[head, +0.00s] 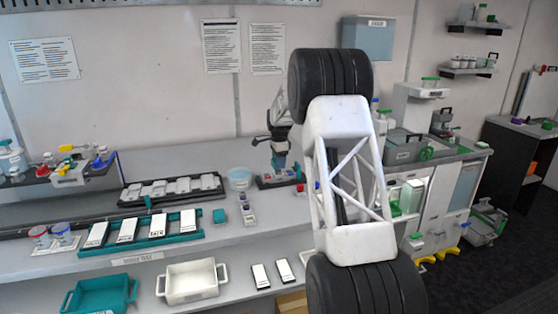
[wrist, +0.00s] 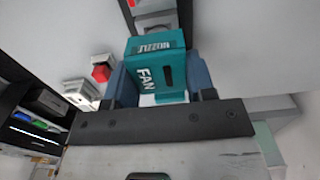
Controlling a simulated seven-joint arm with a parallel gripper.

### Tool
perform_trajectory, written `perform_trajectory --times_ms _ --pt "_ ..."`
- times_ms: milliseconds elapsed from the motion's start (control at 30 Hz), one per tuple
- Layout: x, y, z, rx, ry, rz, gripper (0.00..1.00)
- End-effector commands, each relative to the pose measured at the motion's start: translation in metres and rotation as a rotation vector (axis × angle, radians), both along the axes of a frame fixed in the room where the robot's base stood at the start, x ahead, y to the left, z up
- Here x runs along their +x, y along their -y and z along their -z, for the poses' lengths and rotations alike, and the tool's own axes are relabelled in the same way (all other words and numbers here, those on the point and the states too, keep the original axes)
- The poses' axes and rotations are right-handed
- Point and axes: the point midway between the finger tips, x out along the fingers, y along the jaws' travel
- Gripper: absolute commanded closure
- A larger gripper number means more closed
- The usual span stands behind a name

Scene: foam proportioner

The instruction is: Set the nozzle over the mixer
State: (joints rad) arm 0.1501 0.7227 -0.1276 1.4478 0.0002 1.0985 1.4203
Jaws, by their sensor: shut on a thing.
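A teal block (wrist: 155,62) marked FAN and NOZZLE, the nozzle, sits between the two blue fingers of my gripper (wrist: 158,76) in the wrist view. My gripper is shut on it. In the head view my gripper (head: 279,150) hangs over the bench just above a low dark base with grey and red parts (head: 277,181), which may be the mixer. The contact between nozzle and base is too small to tell. In the wrist view a grey part (wrist: 155,22) shows just beyond the nozzle.
A clear blue-rimmed tub (head: 239,178) stands left of my gripper. Small labelled blocks (head: 247,210) stand in front of it. Teal trays with white cards (head: 157,228), a teal bin (head: 100,294) and a cream bin (head: 192,281) lie left. My arm hides the bench to the right.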

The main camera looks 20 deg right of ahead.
Motion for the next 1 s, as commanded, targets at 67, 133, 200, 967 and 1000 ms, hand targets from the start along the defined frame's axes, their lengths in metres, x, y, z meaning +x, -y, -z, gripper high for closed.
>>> perform_trajectory --times_ms 67,133,200,967,1000 --pt "0.0 0.0 0.0 0.0 0.0 0.0 0.72" --pt "0.0 0.0 0.0 0.0 0.0 0.0 0.72" --pt "0.0 0.0 0.0 0.0 0.0 0.0 0.72" --pt "0.0 0.0 0.009 0.0 -0.001 0.0 0.72" --pt "0.0 0.0 0.011 0.0 -0.001 0.0 0.72"
